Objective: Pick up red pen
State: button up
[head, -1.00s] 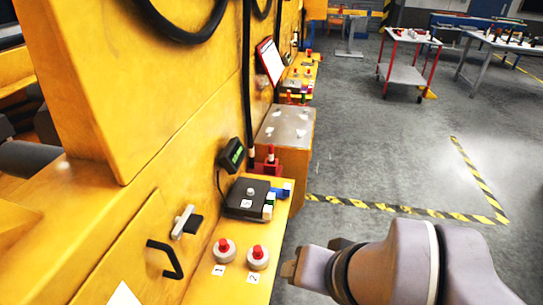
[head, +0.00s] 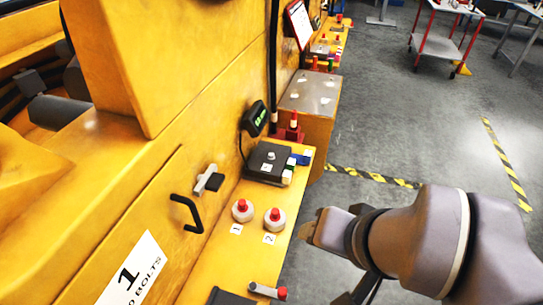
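No red pen can be picked out for certain. A short grey-white rod with a red end (head: 266,290) lies on the yellow ledge (head: 225,262) at the bottom of the head view; I cannot tell whether it is a pen. Small upright red items (head: 315,63) stand farther back along the machine, too small to identify. My gripper (head: 308,229) is right of the ledge, apart from the red-ended rod and above and right of it in the picture. Its fingers are seen from the side, so their opening is unclear.
Two red-topped round buttons (head: 258,214), marked 1 and 2, stand on the ledge. Behind them are a black box (head: 266,162) and a red holder (head: 291,132). A grey-topped cabinet (head: 310,93) juts out farther back. Floor on the right is open, with striped tape (head: 375,177).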

aim_at(294, 117)
jog(key=i+l+u, duration=0.15)
jog(key=i+l, duration=0.3)
jog(key=i+l+u, duration=0.2)
jog(key=i+l, duration=0.3)
jog(key=i+l+u, duration=0.15)
jog(key=i+l, duration=0.45)
jog(key=i+l+u, duration=0.15)
jog(key=i+l, duration=0.3)
jog(key=l, duration=0.2)
